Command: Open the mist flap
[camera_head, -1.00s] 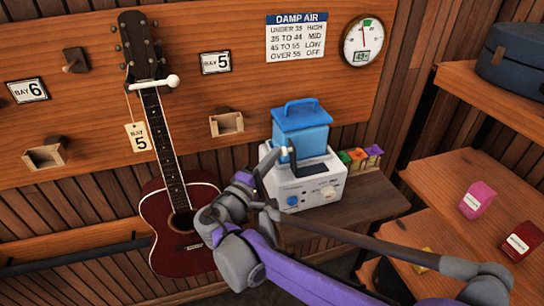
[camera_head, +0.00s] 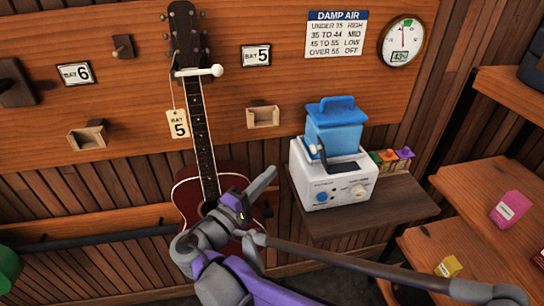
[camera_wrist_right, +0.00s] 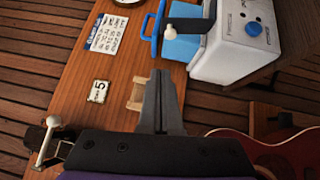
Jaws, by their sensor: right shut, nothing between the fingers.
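The humidifier is a white box (camera_head: 312,187) with a blue, handled tank (camera_head: 335,128) on top, standing on a small wooden shelf. A dark flap-like piece (camera_head: 343,167) shows on its top front. A dark lever with a pale knob (camera_head: 313,149) sticks up at its left; the knob also shows in the right wrist view (camera_wrist_right: 170,33). I cannot tell how far the flap is open. My right gripper (camera_head: 270,176) is shut and empty, left of the humidifier and in front of the guitar, apart from the knob. It shows in the right wrist view (camera_wrist_right: 160,75). My left gripper is not in view.
A red guitar (camera_head: 205,150) hangs on the wall behind my right arm. A small wooden box (camera_head: 263,116) is on the wall panel. Small coloured packets (camera_head: 392,158) stand right of the humidifier. Shelves (camera_head: 470,250) with boxes are at the right.

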